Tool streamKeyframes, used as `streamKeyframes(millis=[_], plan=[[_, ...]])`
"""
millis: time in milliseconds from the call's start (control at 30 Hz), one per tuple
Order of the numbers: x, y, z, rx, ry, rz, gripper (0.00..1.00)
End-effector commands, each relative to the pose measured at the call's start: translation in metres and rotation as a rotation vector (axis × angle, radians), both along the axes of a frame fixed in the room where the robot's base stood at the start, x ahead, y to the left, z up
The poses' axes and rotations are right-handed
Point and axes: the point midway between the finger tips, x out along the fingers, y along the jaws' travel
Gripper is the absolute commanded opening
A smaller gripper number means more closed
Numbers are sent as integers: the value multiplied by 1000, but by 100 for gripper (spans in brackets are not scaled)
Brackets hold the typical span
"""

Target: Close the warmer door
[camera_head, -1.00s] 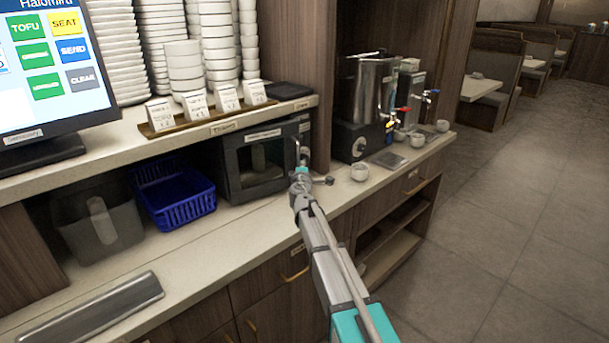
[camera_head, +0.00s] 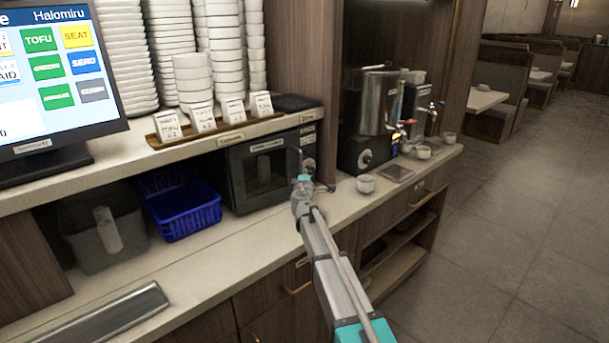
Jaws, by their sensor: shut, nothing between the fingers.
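The warmer (camera_head: 238,184) is a dark box under the raised shelf, with a windowed door on its front. The door (camera_head: 264,171) looks flush or nearly flush with the front; a small gap cannot be ruled out. A pale upright handle shows near the door's right edge. My gripper (camera_head: 304,180) is at the warmer's right front corner, beside the handle and dial. It is shut and holds nothing. Its fingertips are small and partly hidden by its own body, so I cannot tell whether they touch the door.
A blue basket (camera_head: 182,210) and a dark bin (camera_head: 105,235) stand left of the warmer. A wood post (camera_head: 329,95) rises just behind my gripper. The counter before the warmer (camera_head: 235,245) is clear.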

Motion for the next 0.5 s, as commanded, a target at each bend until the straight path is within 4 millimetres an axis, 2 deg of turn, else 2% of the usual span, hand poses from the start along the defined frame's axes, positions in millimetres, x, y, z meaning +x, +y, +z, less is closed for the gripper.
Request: streamKeyframes(millis=[33,167,367,500], plan=[[-4,6,0,2,0,17,0],[-11,-1,0,3,1,16,0],[-25,-23,-1,4,1,6,0],[-46,-40,-1,3,1,3,0]])
